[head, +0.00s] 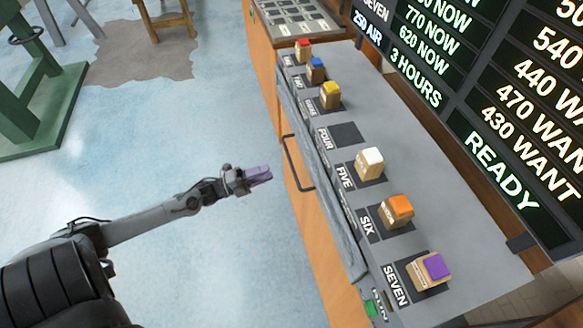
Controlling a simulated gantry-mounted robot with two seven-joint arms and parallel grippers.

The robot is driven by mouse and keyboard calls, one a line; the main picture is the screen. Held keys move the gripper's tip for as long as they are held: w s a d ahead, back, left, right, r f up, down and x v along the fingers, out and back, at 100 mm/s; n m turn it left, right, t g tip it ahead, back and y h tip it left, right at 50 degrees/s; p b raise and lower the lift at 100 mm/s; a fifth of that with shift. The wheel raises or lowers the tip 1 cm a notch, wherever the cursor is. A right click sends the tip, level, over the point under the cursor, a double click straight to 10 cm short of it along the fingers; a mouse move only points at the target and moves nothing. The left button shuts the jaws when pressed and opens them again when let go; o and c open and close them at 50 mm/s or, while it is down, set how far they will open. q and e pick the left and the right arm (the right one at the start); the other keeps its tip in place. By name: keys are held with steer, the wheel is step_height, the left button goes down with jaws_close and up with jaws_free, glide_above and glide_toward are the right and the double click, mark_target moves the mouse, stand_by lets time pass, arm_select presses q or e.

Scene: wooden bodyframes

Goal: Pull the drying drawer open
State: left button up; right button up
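The drying drawer (312,225) is an orange wooden front below the grey counter on the right side of the head view. It looks closed. Its dark bar handle (290,160) stands out from the front. My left gripper (262,174) reaches in from the lower left, with pale purple fingertips pointing at the handle. It appears a short way left of the handle and apart from it. The fingers overlap from this angle, so their opening is unclear. My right gripper is not in view.
The grey counter (300,100) carries a row of labelled places with wooden blocks topped in different colours; place FOUR (343,135) is empty. A green button (371,308) sits near the front. A display board (480,90) stands behind. The floor (200,130) left of the drawer is clear.

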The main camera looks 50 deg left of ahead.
mark_target(292, 163)
arm_select(q)
steer(key=b+x, duration=0.1)
steer(key=x, duration=0.9)
jaws_close()
